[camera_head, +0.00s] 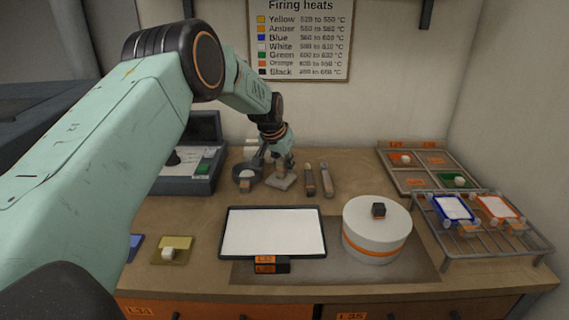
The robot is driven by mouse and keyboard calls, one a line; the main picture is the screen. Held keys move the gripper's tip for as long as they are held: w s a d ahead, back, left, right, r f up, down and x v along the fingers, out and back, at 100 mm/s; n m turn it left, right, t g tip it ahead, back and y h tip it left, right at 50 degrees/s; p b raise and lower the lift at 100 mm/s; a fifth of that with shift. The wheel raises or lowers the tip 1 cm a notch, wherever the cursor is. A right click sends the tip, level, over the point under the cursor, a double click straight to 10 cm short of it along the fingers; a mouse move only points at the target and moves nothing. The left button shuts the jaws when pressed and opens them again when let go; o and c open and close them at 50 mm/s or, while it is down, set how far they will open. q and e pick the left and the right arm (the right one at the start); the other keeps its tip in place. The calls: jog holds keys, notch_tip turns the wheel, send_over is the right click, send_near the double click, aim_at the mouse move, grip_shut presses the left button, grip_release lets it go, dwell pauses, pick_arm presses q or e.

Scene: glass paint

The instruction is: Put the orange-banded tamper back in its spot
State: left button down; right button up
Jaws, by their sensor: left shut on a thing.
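My left gripper (281,163) reaches down at the back middle of the table. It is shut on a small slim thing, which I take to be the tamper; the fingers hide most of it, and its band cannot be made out. Right below the gripper is a small pale grey block (281,182) on the table; I cannot tell whether the held thing touches it. Two slim upright-looking tools with dark and brown parts, a left one (310,181) and a right one (326,181), are just right of the gripper. My right gripper is out of view.
A dark round holder (246,176) is close left of the gripper. A white-topped tray (273,231) and a white drum with an orange band (374,240) stand in front. A wire rack (475,245) and a divided tray (408,175) are at right, an open dark case (188,182) at left.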

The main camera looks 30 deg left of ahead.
pick_arm(q)
jog(key=c, duration=1.1)
grip_release()
jog(key=shift+f, duration=0.1)
jog(key=v, duration=1.2)
